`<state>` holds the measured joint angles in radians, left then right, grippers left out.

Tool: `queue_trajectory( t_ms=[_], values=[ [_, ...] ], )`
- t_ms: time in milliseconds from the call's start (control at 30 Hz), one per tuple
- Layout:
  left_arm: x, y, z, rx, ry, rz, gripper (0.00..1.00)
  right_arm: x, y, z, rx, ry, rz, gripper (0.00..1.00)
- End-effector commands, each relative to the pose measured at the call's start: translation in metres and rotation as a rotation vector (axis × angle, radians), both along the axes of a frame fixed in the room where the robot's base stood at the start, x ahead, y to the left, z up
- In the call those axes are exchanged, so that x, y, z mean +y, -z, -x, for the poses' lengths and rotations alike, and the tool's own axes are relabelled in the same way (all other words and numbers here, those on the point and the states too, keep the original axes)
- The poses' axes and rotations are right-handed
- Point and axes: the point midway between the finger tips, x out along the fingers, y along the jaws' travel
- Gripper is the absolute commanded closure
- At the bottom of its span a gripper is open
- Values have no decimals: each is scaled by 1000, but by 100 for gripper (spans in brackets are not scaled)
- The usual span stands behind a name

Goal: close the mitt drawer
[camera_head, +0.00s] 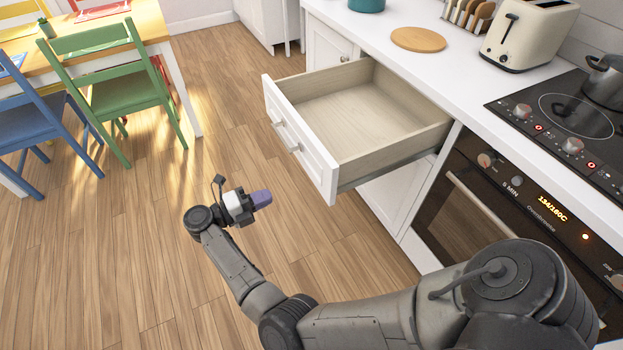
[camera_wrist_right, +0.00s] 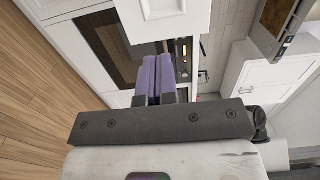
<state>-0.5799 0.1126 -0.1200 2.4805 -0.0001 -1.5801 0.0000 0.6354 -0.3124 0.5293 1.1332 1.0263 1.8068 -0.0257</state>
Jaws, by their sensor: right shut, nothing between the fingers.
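The mitt drawer (camera_head: 298,140) is white-fronted with a metal handle and a pale wooden inside. It stands pulled far out of the counter in the head view, and its visible inside is empty. My right gripper (camera_head: 262,198) is below and to the left of the drawer front in the head view, apart from it. Its purple fingers are shut with nothing between them. My left gripper is in neither view.
A white counter (camera_head: 400,60) runs above the drawer, with a round wooden board (camera_head: 418,39) and a toaster (camera_head: 530,32). An oven (camera_head: 500,200) stands right of the drawer. A green chair (camera_head: 115,85) and table are at left. Wooden floor is clear between.

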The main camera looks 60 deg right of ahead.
Motion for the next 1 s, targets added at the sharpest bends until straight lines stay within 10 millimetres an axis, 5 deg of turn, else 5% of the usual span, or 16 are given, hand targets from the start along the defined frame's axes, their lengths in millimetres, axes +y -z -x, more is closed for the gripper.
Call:
queue_trajectory(
  t_ms=[167,700,1000],
  values=[
    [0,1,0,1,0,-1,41,-7,1,11,1,32,0,100],
    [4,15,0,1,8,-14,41,-86,1,61,1,30,3,100],
    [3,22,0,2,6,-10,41,-111,1,77,1,27,0,100]
  ],
)
